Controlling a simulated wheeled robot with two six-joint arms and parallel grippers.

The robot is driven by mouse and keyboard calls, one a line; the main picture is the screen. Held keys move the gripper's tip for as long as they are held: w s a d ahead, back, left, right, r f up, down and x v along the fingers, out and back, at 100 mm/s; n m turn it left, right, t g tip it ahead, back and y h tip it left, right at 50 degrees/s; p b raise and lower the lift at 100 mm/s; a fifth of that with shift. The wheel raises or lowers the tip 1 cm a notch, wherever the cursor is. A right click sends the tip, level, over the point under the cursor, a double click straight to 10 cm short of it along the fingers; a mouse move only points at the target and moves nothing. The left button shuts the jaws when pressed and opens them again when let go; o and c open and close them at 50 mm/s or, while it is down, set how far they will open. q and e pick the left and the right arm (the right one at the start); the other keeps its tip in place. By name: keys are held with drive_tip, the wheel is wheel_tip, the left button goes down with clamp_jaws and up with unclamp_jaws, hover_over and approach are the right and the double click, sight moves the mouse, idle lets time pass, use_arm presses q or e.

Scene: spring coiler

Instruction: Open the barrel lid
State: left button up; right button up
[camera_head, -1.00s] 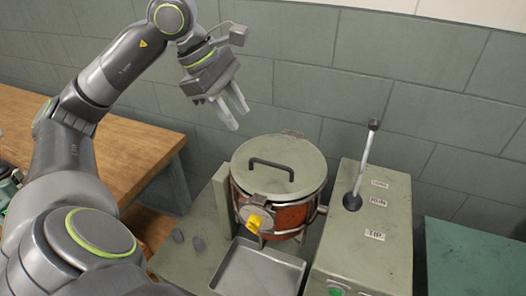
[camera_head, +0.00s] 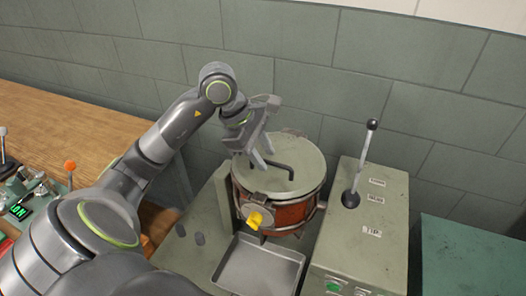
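The barrel (camera_head: 290,216) is an orange-brown drum in a metal frame on a grey-green machine. Its round grey-green lid (camera_head: 301,152) lies flat on top, closed, with a dark bar handle (camera_head: 282,168). A yellow knob (camera_head: 256,220) sits on a round plate at the barrel's front. My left gripper (camera_head: 263,158) points down over the lid's left part, beside the handle's left end. Its two fingers are apart, with nothing seen between them. It hides part of the lid and handle; I cannot tell whether it touches them. My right gripper is not in view.
A metal tray (camera_head: 258,270) sits before the barrel. A control box (camera_head: 367,220) with an upright black-knobbed lever (camera_head: 362,160) stands to the right. A wooden bench (camera_head: 50,120) with small levers is at left. A tiled wall closes the back.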

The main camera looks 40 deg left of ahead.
use_arm(q)
drive_tip(key=shift+f, duration=0.15)
clamp_jaws()
drive_tip(key=shift+w+a, duration=0.1)
idle(0.4)
